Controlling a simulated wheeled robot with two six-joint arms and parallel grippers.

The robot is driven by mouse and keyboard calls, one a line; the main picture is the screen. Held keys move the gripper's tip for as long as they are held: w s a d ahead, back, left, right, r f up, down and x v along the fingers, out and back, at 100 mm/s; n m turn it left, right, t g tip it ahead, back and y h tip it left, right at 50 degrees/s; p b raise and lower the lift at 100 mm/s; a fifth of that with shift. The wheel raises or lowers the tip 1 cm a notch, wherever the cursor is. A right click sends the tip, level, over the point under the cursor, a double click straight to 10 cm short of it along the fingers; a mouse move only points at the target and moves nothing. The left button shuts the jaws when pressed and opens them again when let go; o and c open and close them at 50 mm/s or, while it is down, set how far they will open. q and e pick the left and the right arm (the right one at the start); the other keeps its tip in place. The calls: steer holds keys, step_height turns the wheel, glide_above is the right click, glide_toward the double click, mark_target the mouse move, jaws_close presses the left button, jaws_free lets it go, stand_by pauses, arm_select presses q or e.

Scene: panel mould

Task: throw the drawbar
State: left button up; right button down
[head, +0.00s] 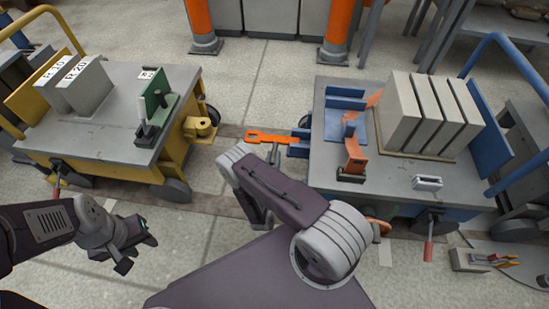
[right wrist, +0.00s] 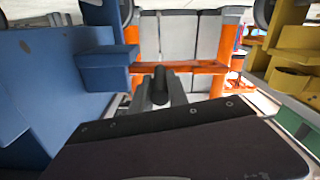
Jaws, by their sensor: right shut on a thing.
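The orange drawbar (head: 268,137) sticks out level from the blue bracket (head: 299,146) of the blue cart, toward the left. Its slotted free end stops short of the yellow coupling (head: 200,127) on the yellow cart, with a gap between. In the right wrist view the orange bar (right wrist: 190,67) crosses between blue and yellow parts. My right gripper (right wrist: 160,92) is shut around a dark upright grip in front of that bar; the forearm largely hides the gripper in the head view. My left gripper (head: 132,249) is open and empty, low in front of the yellow cart.
The yellow cart (head: 105,118) carries grey blocks and a green bracket with a lever. The blue cart (head: 398,184) carries pale slabs and an orange-and-blue fixture. Orange posts (head: 338,32) stand behind. Floor shows between the carts.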

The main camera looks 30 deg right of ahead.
stand_by(0.4)
steer(key=c, duration=1.3)
jaws_free()
